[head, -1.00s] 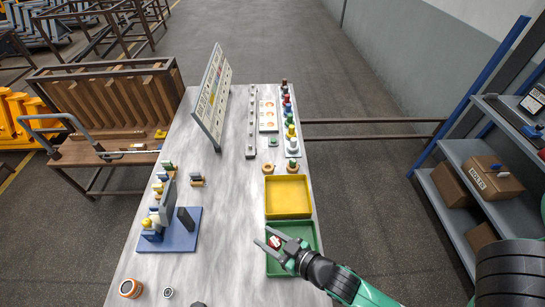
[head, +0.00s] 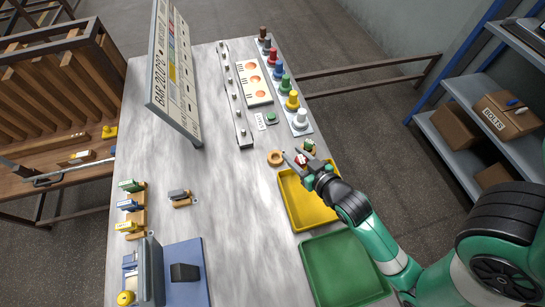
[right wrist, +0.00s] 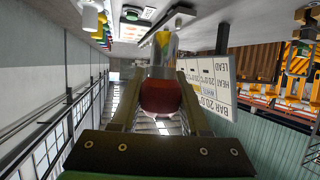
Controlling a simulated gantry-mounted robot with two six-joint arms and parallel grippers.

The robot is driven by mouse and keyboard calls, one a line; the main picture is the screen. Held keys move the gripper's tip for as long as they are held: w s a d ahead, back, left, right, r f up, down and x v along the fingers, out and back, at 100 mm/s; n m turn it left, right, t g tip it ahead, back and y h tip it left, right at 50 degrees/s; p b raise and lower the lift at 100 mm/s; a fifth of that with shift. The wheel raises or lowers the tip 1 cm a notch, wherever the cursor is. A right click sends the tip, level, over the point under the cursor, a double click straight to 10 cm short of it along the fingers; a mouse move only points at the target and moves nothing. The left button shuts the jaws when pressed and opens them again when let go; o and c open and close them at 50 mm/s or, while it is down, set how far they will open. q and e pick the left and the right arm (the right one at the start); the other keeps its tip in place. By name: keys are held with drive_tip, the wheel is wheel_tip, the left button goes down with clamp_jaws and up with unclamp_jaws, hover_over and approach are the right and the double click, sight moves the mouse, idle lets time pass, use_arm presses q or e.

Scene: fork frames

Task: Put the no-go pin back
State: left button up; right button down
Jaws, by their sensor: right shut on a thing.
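My right gripper (head: 294,158) is shut on a red-handled pin (head: 300,161), held in the air near the far edge of the yellow tray. In the right wrist view the dark red handle (right wrist: 160,98) sits between the fingers, with a shiny metal cylinder (right wrist: 163,52) extending beyond it. A round wooden holder (head: 275,157) with a dark centre stands just left of the fingertips and looks empty. A second holder with a green-topped piece (head: 309,145) stands just beyond the gripper, partly hidden. My left gripper is out of view.
The yellow tray (head: 320,220) and green tray (head: 345,268) lie along the right table edge. A row of coloured knobs (head: 286,85) stands at the back right. A tall sign board (head: 172,80) and blue fixture (head: 188,275) stand left.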

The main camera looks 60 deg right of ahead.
drive_tip(key=shift+s+f, duration=0.5)
drive_tip(key=shift+f, duration=0.15)
drive_tip(key=b, duration=0.5)
hover_over(272, 151)
drive_tip(key=f, duration=0.9)
drive_tip(key=shift+s+a, duration=0.25)
drive_tip(key=shift+s, duration=0.15)
drive_tip(key=shift+w+d, duration=0.1)
drive_tip(key=shift+w, duration=0.1)
drive_tip(key=shift+w+d+f, duration=0.1)
drive_tip(key=shift+f, duration=0.3)
use_arm(q)
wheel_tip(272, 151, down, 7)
drive_tip(key=b, duration=0.1)
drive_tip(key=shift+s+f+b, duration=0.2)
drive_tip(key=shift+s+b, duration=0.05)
drive_tip(key=shift+b, duration=0.05)
use_arm(e)
drive_tip(key=shift+f, duration=1.45)
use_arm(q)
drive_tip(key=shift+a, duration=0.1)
